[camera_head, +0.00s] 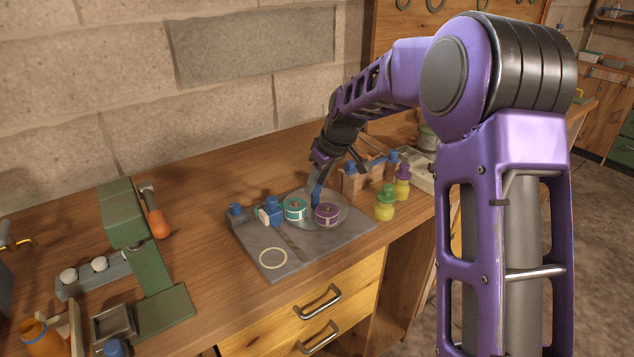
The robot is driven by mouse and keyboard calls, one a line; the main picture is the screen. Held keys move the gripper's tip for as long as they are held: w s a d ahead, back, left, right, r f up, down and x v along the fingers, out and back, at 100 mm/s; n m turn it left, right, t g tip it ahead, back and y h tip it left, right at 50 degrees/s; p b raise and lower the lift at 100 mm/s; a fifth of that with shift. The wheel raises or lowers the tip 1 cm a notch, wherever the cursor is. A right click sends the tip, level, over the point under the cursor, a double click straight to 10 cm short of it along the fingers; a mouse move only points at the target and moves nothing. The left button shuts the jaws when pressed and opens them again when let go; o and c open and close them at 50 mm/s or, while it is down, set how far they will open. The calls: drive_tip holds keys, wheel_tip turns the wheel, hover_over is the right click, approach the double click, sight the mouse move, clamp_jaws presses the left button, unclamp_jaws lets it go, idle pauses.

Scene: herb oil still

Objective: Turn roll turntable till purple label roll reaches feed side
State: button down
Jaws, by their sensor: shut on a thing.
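The roll turntable (342,206) is a pale grey disc on a dark grey slab (330,248) on the wooden bench. The purple label roll (327,214) stands on the disc's front part. A green label roll (295,209) is to its left, near the blue fittings (271,205) on the slab's left side. My gripper (316,191) reaches down from behind to the disc, just behind the purple roll. It is shut on a blue upright piece there, which looks like a peg on the turntable. The contact is small and partly hidden. No marking of the feed side is readable.
A pale ring (273,258) is on the slab's front left. Small bottles with green (385,203) and purple (402,184) caps stand right of the slab, near a wooden box (362,181). A green press-like stand (140,250) and an orange-handled hammer (156,218) are left. Bench behind the slab is clear.

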drive_tip(key=shift+a+m+t+h, duration=0.1)
drive_tip(key=shift+m+t+h, duration=0.2)
drive_tip(key=shift+m, duration=0.8)
drive_tip(key=shift+a+m+t+h, duration=0.1)
drive_tip(key=shift+m+t+h, duration=0.15)
drive_tip(key=shift+m, duration=0.85)
drive_tip(key=shift+m+h+p, duration=0.3)
drive_tip(key=shift+m+h, duration=0.65)
drive_tip(key=shift+m, duration=1.15)
drive_tip(key=shift+a+m+h+p, duration=0.15)
drive_tip(key=shift+m+h, duration=0.25)
drive_tip(key=shift+m, duration=0.7)
drive_tip(key=shift+m+h+p, duration=0.15)
drive_tip(key=shift+m+h, duration=0.25)
drive_tip(key=shift+m, duration=0.7)
drive_tip(key=shift+a+m+g+h+p, duration=0.1)
drive_tip(key=shift+m+g+h+p, duration=0.45)
drive_tip(key=shift+m, duration=1.55)
drive_tip(key=c, duration=0.5)
unclamp_jaws()
drive_tip(key=shift+c, duration=0.2)
drive_tip(key=p+v, duration=0.1)
drive_tip(key=v, duration=1.6)
drive_tip(key=shift+s+a+r, duration=0.15)
drive_tip(key=shift+s+a, duration=0.05)
drive_tip(key=shift+a, duration=0.05)
